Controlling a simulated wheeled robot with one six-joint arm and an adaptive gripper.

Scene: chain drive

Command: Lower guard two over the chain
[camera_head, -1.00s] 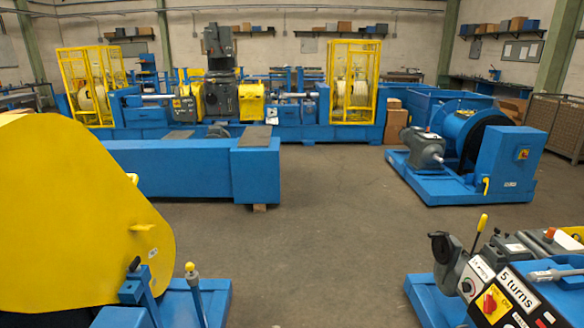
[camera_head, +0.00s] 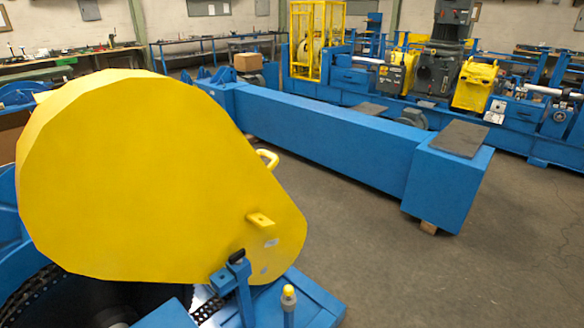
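A large yellow guard (camera_head: 150,180) fills the left of the head view. It stands raised, with its lower edge above a dark chain (camera_head: 32,290) that shows at the lower left. A short run of chain and part of a toothed wheel also show below the guard's right end. A yellow handle (camera_head: 268,158) is on its far edge and a yellow tab (camera_head: 261,220) sticks out of its near face. A blue post with a black knob (camera_head: 237,256) stands at its lower right. I cannot read a number on this guard. My gripper is not in view.
A lever with a yellow tip (camera_head: 288,292) stands on the blue base (camera_head: 318,298). A long blue beam (camera_head: 320,140) lies behind the guard. Blue machinery with a yellow cage (camera_head: 317,45) stands at the back. The floor (camera_head: 400,280) at the lower right is clear.

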